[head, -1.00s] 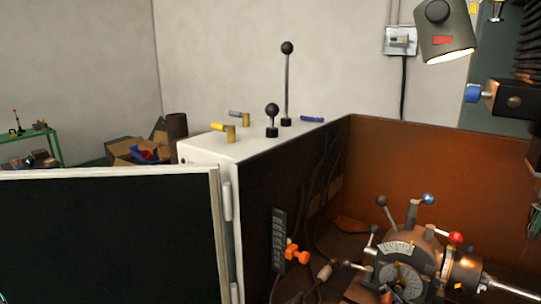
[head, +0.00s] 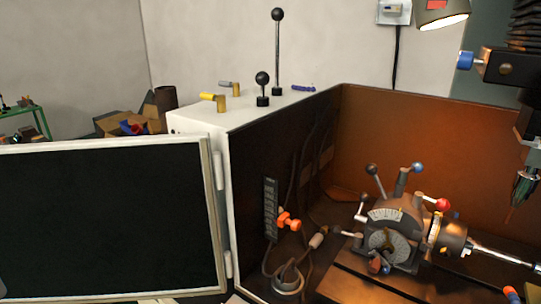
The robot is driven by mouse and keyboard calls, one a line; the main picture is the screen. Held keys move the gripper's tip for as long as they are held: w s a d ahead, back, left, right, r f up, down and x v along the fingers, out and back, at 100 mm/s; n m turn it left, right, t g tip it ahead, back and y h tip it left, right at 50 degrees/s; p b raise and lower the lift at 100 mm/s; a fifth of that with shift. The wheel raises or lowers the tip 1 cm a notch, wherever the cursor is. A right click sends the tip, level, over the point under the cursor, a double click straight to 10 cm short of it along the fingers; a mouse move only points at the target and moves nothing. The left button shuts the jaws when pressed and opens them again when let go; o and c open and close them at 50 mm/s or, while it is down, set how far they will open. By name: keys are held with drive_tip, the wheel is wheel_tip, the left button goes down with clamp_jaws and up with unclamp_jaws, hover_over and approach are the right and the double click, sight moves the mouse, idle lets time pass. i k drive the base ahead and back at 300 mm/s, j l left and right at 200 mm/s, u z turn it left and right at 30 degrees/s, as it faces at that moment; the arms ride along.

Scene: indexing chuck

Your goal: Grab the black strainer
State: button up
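I cannot make out a black strainer anywhere in the head view. My gripper is not in view either. A grey ring-shaped thing (head: 288,280) with a cable beside it lies at the bottom of the enclosure, but I cannot tell what it is.
A white cabinet (head: 195,127) carries two black-knobbed levers (head: 277,60), yellow-ended pieces (head: 213,98) and a blue item (head: 303,88). An indexing chuck (head: 395,235) stands in the brown-walled enclosure (head: 440,145). A spindle (head: 522,188) hangs at right. A dark panel (head: 105,220) fills the lower left.

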sight(287, 276)
drive_tip(key=j+z, duration=0.1)
drive_tip(key=z, duration=0.25)
drive_tip(key=j+z, duration=0.15)
drive_tip(key=z, duration=0.2)
drive_tip(key=j+z, duration=0.1)
drive_tip(key=z, duration=0.25)
drive_tip(key=k+j+z, duration=0.45)
drive_tip(key=j+z, duration=0.15)
drive_tip(key=j, duration=0.2)
drive_tip(key=k+j+z, duration=0.15)
drive_tip(key=k+j, duration=0.45)
drive_tip(key=i+j, duration=0.1)
drive_tip(key=j, duration=0.55)
drive_tip(key=i+j, duration=0.5)
drive_tip(key=j, duration=0.15)
